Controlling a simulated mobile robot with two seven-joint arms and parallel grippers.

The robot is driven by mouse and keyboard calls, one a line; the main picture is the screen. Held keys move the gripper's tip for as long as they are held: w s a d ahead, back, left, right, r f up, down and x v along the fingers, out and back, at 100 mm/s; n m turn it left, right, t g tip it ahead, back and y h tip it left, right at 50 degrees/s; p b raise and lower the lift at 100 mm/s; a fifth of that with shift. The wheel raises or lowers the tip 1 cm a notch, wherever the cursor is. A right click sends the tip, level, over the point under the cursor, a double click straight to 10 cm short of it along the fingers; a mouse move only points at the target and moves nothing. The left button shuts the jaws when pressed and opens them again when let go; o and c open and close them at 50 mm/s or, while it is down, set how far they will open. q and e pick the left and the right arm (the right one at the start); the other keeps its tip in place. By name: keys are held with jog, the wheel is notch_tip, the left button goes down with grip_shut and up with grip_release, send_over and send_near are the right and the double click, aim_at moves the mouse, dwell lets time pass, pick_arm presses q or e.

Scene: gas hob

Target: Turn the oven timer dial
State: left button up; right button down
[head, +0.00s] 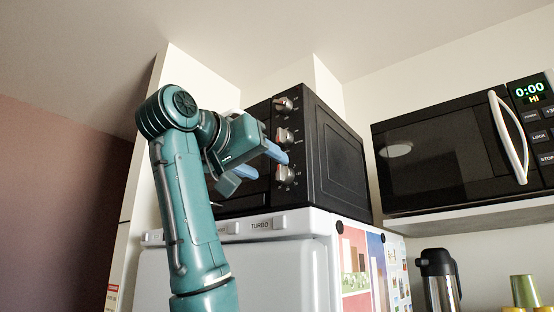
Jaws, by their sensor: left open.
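A black toaster oven (338,165) stands on top of a white fridge, with three silver dials in a column on its front. The top dial (284,104), middle dial (284,136) and bottom dial (285,174) all show. Their labels are too small to tell which is the timer. My left gripper (270,166) is open, its two blue fingers in front of the oven's face. The upper fingertip overlaps the area between the middle and bottom dials; I cannot tell whether it touches. Nothing shows between the fingers. My right gripper is out of view.
The white fridge (285,255) has posters on its side. A microwave (450,155) sits on a shelf at the right. Below it are a steel flask (440,285) and a green cup (524,291). A white panel stands beside the oven on the left.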

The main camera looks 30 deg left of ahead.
aim_at(279, 171)
pick_arm(q)
jog(key=w+p, duration=0.1)
jog(key=w, duration=0.3)
jog(key=shift+w, duration=0.45)
jog(key=c, duration=1)
